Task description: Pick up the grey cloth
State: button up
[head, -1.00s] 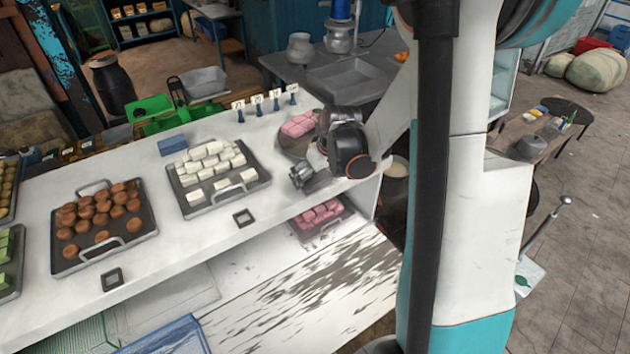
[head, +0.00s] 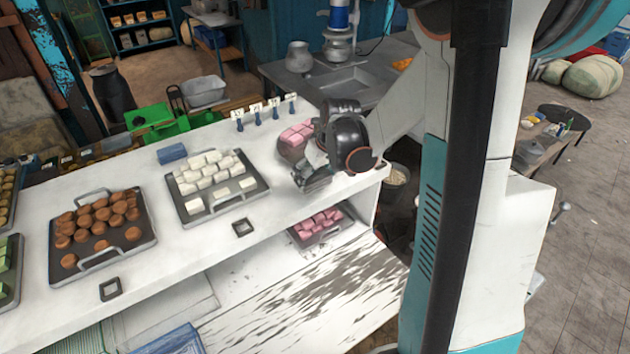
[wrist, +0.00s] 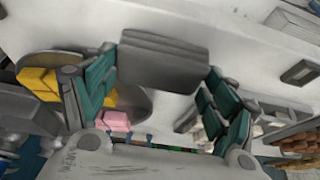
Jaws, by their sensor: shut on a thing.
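The grey cloth (wrist: 163,62) is a flat, folded, ribbed-looking bundle in the wrist view. It sits between the green-padded fingers of my gripper (wrist: 157,85), which is shut on it. In the head view my gripper (head: 304,177) is at the right end of the white counter, low over its front edge. A grey piece of the cloth (head: 319,181) shows beside the fingers there. I cannot tell whether the cloth still touches the counter. My wrist hides part of it.
The white counter (head: 130,190) holds a tray of white sweets (head: 262,188), a tray of brown sweets (head: 60,264), a blue cloth (head: 172,154) and pink sweets (head: 298,133) close behind my gripper.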

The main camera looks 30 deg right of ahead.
aim_at(315, 177)
notch_tip(315, 177, up, 16)
jog(key=p, duration=0.1)
jog(key=shift+r, duration=0.2)
